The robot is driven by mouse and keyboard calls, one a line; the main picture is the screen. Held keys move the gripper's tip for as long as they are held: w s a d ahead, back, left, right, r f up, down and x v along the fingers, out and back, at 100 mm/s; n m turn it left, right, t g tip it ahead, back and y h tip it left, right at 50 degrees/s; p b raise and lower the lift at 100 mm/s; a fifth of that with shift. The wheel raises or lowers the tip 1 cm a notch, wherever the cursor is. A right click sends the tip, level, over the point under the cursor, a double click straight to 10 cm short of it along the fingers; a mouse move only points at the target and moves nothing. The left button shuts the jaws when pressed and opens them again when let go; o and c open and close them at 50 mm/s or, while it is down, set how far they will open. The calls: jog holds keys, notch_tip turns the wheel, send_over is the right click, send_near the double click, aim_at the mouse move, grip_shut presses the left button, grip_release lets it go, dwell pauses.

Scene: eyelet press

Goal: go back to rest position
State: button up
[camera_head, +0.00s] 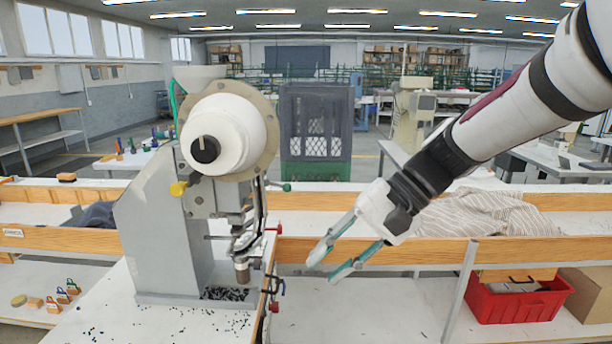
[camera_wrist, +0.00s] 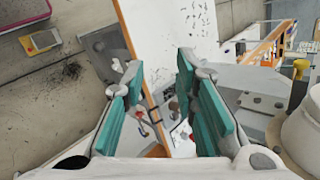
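My gripper (camera_head: 343,258) is at the right of the eyelet press in the head view, pointing down and to the left. Its two teal-padded fingers are spread apart with nothing between them. It also shows in the wrist view (camera_wrist: 160,112), with clear space between the pads. The eyelet press (camera_head: 170,225) is grey with a large white round housing, and stands on a white table. My gripper is apart from it. Part of the press shows at the right edge of the wrist view.
The white table (camera_head: 100,318) bears scattered small black eyelets. A wooden-edged bench (camera_head: 400,255) runs behind, with a striped cloth (camera_head: 485,215) on it. A red crate (camera_head: 515,303) sits at the lower right. Small padlocks (camera_head: 62,296) lie at the lower left.

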jog(key=s+d+n+t+h, duration=0.3)
jog(key=s+d+t+h, duration=0.3)
jog(key=s+d, duration=0.9)
jog(key=s+h, duration=0.1)
jog(key=h, duration=0.1)
jog(key=shift+r+h, duration=0.2)
jog(key=shift+h, duration=0.2)
jog(key=shift+s, duration=0.1)
jog(key=shift+c, duration=0.3)
